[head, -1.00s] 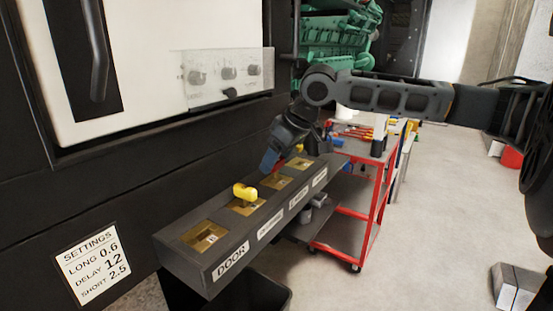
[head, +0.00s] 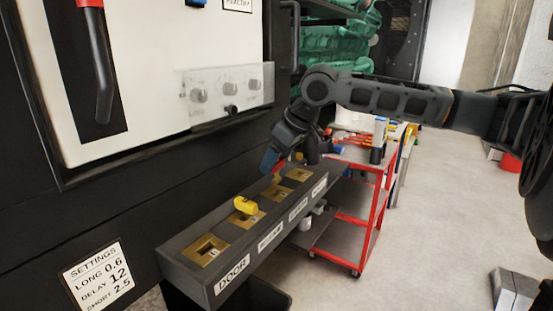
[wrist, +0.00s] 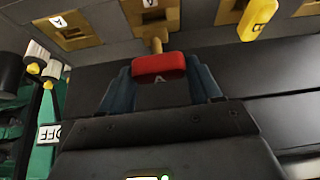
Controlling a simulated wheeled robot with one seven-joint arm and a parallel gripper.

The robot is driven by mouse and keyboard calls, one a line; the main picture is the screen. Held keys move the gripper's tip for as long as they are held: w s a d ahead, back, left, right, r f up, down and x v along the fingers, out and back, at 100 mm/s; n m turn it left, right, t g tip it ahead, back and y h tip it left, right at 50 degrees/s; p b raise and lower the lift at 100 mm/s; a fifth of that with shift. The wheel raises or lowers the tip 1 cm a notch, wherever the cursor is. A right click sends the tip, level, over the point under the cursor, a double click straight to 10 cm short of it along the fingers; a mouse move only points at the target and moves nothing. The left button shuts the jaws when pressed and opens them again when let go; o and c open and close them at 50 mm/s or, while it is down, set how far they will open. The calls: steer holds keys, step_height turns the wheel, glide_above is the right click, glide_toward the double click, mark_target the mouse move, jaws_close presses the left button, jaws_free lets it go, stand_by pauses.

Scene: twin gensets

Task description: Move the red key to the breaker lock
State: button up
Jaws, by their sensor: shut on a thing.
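The red key (wrist: 158,66), marked A, is between the blue fingers of my gripper (wrist: 163,84), which is shut on it. Its brass shank points at a brass lock plate marked A (wrist: 152,10); whether the tip is inside cannot be told. In the head view my gripper (head: 273,164) is over the long dark lock box (head: 176,262), at the third brass plate from the front; only a little of the red key shows there. A yellow key (head: 244,205) stands in the second plate. It also shows in the wrist view (wrist: 258,18). The breaker label is unreadable.
The front plate (head: 207,250) above the DOOR label and the far plate (head: 299,174) look empty. The cabinet panel (head: 150,60) is close on the left. A red tool cart (head: 373,228) stands behind the box. The floor to the right is mostly clear.

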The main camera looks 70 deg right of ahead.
steer(key=s+d+p, duration=0.2)
steer(key=d, duration=0.9)
steer(key=shift+s+d, duration=0.35)
steer(key=shift+s, duration=0.05)
steer(key=shift+f, duration=0.1)
stand_by(0.4)
steer(key=shift+f+b, duration=0.45)
steer(key=shift+f, duration=0.45)
steer(key=shift+f, duration=0.25)
steer(key=shift+f, duration=0.35)
steer(key=shift+f+b, duration=0.65)
steer(key=shift+f, duration=0.35)
steer(key=o, duration=1.2)
steer(key=shift+r, duration=0.15)
